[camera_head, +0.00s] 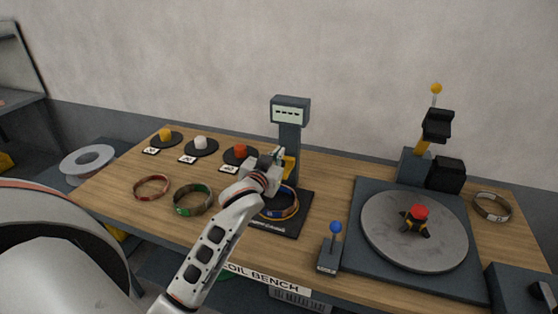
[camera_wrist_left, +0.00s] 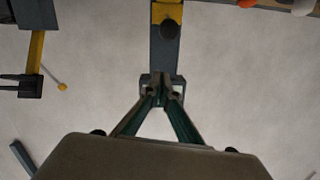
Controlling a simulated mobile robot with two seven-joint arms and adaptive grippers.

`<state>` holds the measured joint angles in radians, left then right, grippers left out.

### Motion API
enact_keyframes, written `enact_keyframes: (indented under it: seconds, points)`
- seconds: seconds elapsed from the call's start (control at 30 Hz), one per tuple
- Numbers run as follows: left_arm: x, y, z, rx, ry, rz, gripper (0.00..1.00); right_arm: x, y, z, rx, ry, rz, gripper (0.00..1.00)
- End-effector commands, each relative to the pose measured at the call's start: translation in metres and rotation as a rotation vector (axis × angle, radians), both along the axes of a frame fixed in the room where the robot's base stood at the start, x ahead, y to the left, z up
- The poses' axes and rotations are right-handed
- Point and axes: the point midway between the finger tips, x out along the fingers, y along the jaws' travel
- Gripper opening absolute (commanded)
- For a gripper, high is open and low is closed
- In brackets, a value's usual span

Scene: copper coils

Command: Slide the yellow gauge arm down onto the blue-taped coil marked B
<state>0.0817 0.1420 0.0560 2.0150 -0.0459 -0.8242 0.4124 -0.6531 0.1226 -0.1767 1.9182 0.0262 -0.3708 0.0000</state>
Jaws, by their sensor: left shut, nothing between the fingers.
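The gauge stand (camera_head: 289,138) is a dark column with a display head (camera_head: 290,112). Its yellow gauge arm (camera_head: 290,166) sits low on the column, partly hidden by my gripper. The blue-taped coil (camera_head: 293,211) lies on a dark base plate (camera_head: 300,222) below; my arm hides part of it and I cannot read its mark. My left gripper (camera_head: 277,156) is shut and empty, just left of the column. In the left wrist view, which is upside down, the shut fingertips (camera_wrist_left: 162,90) overlap the column, with the yellow arm (camera_wrist_left: 167,12) and a black knob (camera_wrist_left: 169,28) beyond. Contact is unclear.
A red coil (camera_head: 152,197) and green coil (camera_head: 207,207) lie left. Small coloured pieces on dark discs stand behind them. A blue-knobbed lever (camera_head: 335,228) stands front right of the plate.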

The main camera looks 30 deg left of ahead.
Motion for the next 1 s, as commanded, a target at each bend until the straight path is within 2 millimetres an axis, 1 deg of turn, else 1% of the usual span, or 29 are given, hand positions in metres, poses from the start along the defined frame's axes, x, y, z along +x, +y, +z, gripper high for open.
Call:
enact_keyframes:
  seconds: [0.03,0.1,0.13,0.23,0.4,0.57,0.87,1.0]
  points:
    - [0.010,0.003,-0.001,0.002,0.001,0.000,0.00,-0.001,-0.001,0.000,-0.001,0.002,-0.001,0.40]
    - [0.022,0.006,-0.002,0.003,0.001,0.001,0.00,-0.001,-0.001,-0.001,-0.001,0.003,-0.003,0.40]
    - [0.024,0.007,-0.006,0.004,0.003,0.001,0.00,-0.001,-0.002,-0.001,-0.002,0.004,-0.003,0.40]
    - [0.023,0.009,-0.024,0.002,0.006,0.000,0.00,-0.002,-0.002,-0.002,-0.002,0.006,-0.004,0.40]
    - [0.024,0.012,-0.038,0.001,0.002,0.000,0.00,-0.002,-0.002,-0.001,-0.002,0.008,-0.006,0.40]
    - [0.024,0.013,-0.042,0.002,0.001,0.000,0.00,-0.003,-0.002,-0.002,-0.002,0.010,-0.007,0.40]
    - [0.024,0.013,-0.043,0.002,0.001,0.000,0.00,-0.003,-0.003,-0.003,-0.002,0.011,-0.007,0.40]
    - [0.032,0.013,-0.048,0.001,0.001,0.001,0.00,-0.001,-0.002,-0.006,-0.001,0.006,-0.006,0.40]
